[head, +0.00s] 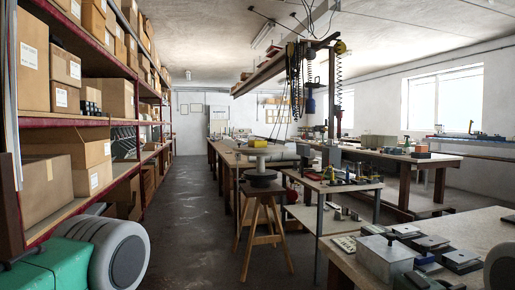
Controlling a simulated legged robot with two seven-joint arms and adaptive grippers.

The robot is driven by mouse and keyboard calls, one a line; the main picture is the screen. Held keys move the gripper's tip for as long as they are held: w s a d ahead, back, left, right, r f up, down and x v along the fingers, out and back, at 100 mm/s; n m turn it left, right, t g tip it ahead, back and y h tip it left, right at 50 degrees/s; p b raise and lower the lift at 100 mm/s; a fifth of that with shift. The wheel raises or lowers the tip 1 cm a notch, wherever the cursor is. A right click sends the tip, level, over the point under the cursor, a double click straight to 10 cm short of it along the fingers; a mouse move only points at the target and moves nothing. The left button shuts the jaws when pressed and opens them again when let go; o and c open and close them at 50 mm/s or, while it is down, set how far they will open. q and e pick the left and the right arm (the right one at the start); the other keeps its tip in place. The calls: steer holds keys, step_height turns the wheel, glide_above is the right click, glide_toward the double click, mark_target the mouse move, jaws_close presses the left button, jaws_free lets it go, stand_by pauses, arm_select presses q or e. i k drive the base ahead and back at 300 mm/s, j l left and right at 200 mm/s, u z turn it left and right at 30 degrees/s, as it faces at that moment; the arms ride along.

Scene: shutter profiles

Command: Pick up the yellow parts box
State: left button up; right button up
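I cannot make out a yellow parts box for certain. Neither of my grippers is in view. Only grey rounded parts that look like my own arms show at the lower left and lower right edges.
Shelves with cardboard boxes (66,158) line the left. A green case-like thing (50,268) is at lower left. A wooden stool (263,207) stands by the middle bench. A near bench (462,222) with metal blocks is at lower right. The aisle floor (190,200) is clear.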

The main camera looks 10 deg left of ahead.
mark_target(254, 144)
steer(key=i+j+u, duration=0.35)
steer(key=i, duration=0.15)
steer(key=i+j+u, duration=0.1)
steer(key=i+u, duration=0.25)
steer(key=i, duration=0.15)
steer(key=i+j+u, duration=0.1)
steer(key=i+u, duration=0.15)
steer(key=i, duration=1.8)
steer(key=i+z, duration=0.45)
steer(key=i+j+z, duration=0.25)
steer(key=i+z, duration=0.15)
steer(key=i+j+z, duration=0.7)
steer(key=z, duration=0.2)
